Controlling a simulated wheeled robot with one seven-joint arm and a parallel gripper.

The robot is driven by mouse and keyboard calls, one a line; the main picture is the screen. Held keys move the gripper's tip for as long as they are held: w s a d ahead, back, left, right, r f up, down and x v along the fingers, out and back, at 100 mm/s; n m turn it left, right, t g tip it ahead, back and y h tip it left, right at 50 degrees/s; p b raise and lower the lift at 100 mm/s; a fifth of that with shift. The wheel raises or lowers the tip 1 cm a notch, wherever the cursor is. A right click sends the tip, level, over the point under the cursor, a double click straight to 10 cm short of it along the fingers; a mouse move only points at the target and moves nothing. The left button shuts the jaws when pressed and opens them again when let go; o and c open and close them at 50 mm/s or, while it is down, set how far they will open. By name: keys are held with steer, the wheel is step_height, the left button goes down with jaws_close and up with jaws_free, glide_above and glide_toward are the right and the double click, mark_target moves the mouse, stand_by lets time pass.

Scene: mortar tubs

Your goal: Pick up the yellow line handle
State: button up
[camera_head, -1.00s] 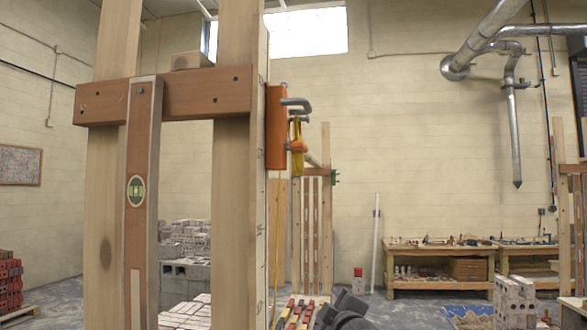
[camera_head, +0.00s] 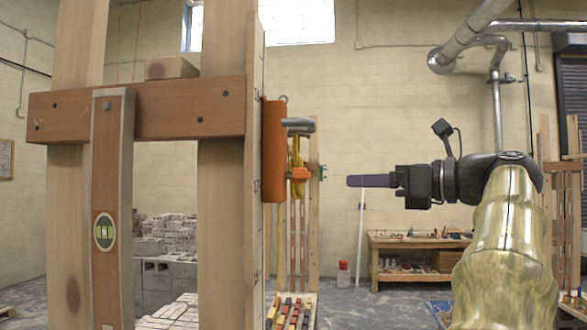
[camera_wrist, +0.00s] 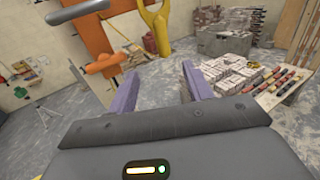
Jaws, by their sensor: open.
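The yellow line handle (camera_head: 296,152) hangs beside the upright post, partly behind a grey metal bar and an orange grip. In the wrist view the yellow handle (camera_wrist: 160,35) has a forked top and stands beyond my fingers, near the top centre. My gripper (camera_head: 350,181) has purple fingers and points left toward the handle, with a clear gap between them. In the wrist view my gripper (camera_wrist: 157,86) is open, its two fingers apart with nothing between them. The handle's far side is hidden.
An orange block (camera_head: 273,150) is fixed on the wooden post (camera_head: 254,200). The grey bar (camera_wrist: 75,18) and orange grip (camera_wrist: 104,64) stick out left of the handle in the wrist view. A workbench (camera_head: 415,240) stands behind. Bricks (camera_wrist: 228,73) lie below.

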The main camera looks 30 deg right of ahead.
mark_target(297, 163)
steer(key=shift+a, duration=0.1)
steer(key=p+x, duration=0.5)
steer(key=x, duration=0.7)
steer(key=shift+w, duration=0.1)
steer(key=w+p, duration=0.1)
steer(key=w+a+p, duration=0.1)
steer(key=w+r+p, duration=0.1)
steer(key=p, duration=0.1)
steer(key=shift+w+a, duration=0.25)
steer(key=shift+w, duration=0.15)
steer(key=shift+w+a+f, duration=0.25)
steer(key=shift+w, duration=0.2)
